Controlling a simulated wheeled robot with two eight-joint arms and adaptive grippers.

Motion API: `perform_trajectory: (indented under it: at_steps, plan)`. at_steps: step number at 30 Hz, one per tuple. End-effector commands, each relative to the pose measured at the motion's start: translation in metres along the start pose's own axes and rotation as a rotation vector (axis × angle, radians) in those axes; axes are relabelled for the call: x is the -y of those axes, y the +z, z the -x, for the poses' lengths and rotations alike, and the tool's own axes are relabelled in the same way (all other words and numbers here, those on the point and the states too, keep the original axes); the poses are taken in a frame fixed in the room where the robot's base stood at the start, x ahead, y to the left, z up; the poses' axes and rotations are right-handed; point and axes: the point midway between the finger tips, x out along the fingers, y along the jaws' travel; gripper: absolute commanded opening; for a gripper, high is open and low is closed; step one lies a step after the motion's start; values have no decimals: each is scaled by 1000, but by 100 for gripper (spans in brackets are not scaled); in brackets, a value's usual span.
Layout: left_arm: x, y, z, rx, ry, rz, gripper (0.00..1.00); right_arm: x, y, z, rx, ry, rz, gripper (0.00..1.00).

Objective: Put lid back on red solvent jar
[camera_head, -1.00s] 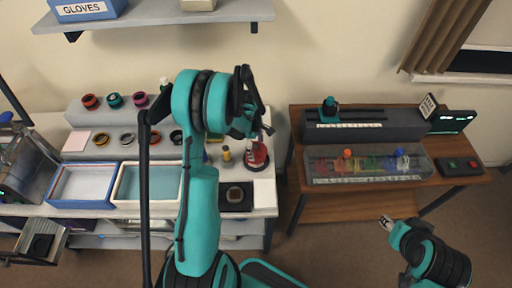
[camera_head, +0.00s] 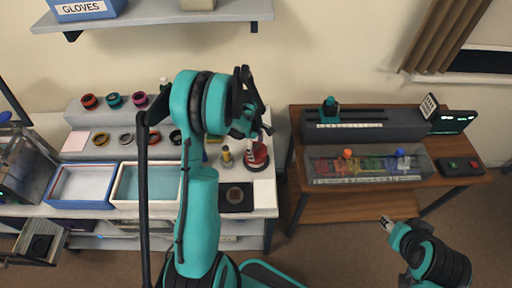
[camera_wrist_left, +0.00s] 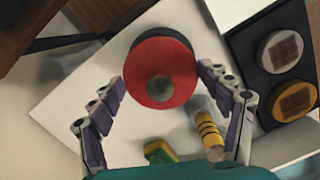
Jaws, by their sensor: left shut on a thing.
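The red lid (camera_wrist_left: 178,92), a round disc with a grey knob, sits between my left gripper's fingers (camera_wrist_left: 160,82) in the left wrist view. The red solvent jar (camera_head: 257,158) stands at the right end of the left bench in the head view, just under my left gripper (camera_head: 252,125). In the wrist view a dark, red-tinted round body shows behind the lid's upper edge; I cannot tell whether the lid touches the jar. My left gripper is shut on the lid. My right gripper (camera_head: 387,223) is at the lower right, away from the bench; its fingers are too small to judge.
A yellow-banded bottle (camera_wrist_left: 208,135) and a green and yellow item (camera_wrist_left: 160,151) stand close to the left fingers. A dark mat (camera_head: 233,206) with round parts lies in front of the jar. Blue (camera_head: 82,205) and cream trays lie left. The right bench (camera_head: 330,208) is separate.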

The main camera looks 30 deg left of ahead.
Motion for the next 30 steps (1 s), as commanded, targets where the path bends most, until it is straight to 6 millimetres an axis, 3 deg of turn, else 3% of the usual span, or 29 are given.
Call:
perform_trajectory:
  at_steps: [30]
  plan:
    - [0, 0, -3, 0, 0, 0, 49, 0, 4, -5, 0, 0, 0, 40]
